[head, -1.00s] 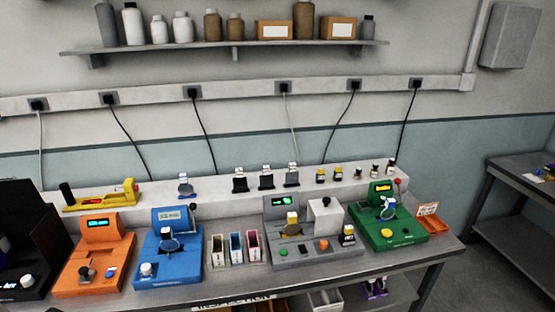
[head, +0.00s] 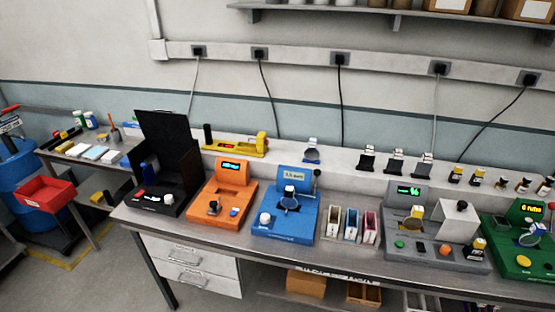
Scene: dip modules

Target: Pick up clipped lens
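A round lens in a blue clip (head: 312,150) stands on the raised ledge at the back of the bench, behind the blue machine. Another round lens (head: 289,203) with a pale clip above it sits at the front of the blue machine (head: 285,222). A third round lens (head: 530,239) with a blue-and-white clip sits on the green machine (head: 520,250) at the right edge. The frame does not show which of them the task means. Neither of my grippers is in view.
An orange machine (head: 222,205) and a black open box (head: 165,150) stand left of the blue machine. White, blue and pink slotted holders (head: 351,227) and a grey machine (head: 432,240) stand to its right. A yellow tool (head: 236,147) lies on the ledge. Floor shows at the lower left.

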